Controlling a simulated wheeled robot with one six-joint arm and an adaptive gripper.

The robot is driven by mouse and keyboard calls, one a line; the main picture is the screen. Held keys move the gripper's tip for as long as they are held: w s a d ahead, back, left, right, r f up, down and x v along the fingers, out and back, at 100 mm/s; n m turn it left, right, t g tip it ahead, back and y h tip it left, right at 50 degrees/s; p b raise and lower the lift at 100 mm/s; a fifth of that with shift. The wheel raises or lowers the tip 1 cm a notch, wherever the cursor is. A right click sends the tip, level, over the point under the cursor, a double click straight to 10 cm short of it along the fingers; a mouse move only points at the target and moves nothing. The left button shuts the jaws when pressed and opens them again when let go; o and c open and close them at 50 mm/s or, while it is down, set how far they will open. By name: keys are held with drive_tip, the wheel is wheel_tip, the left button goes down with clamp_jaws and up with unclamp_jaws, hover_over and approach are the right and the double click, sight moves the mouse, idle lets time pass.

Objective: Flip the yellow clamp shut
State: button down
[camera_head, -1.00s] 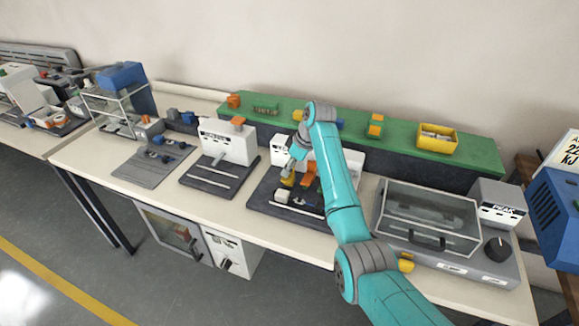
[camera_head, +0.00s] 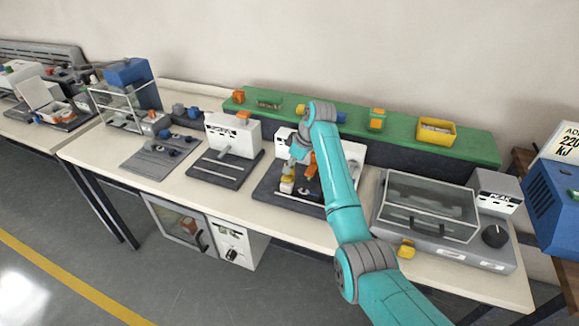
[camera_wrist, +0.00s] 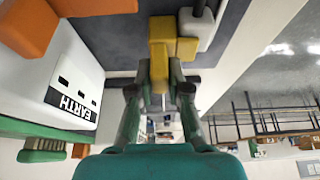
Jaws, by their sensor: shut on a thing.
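The yellow clamp (camera_wrist: 165,50) is in the upper middle of the wrist view, between my gripper's fingers. In the head view a small yellow part of it (camera_head: 288,170) shows beside a white block (camera_head: 287,186) on the dark base (camera_head: 268,188). My gripper (camera_wrist: 161,84) is shut on the clamp, with one green-grey finger on each side. The white block (camera_wrist: 197,28) also shows close to the clamp's right in the wrist view. My gripper (camera_head: 290,166) partly covers the clamp in the head view. The clamp's joint cannot be made out.
An orange block (camera_head: 311,168) stands close to the right of my gripper. A white box marked EARTH (camera_wrist: 70,90) is near on the left in the wrist view. A green shelf (camera_head: 400,130) runs behind. A glass-lidded box (camera_head: 425,212) stands to the right.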

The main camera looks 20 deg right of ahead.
drive_tip(key=shift+s+a+f, duration=0.1)
drive_tip(key=c, duration=1.1)
unclamp_jaws()
drive_tip(key=shift+s+a, duration=0.1)
drive_tip(key=v, duration=1.2)
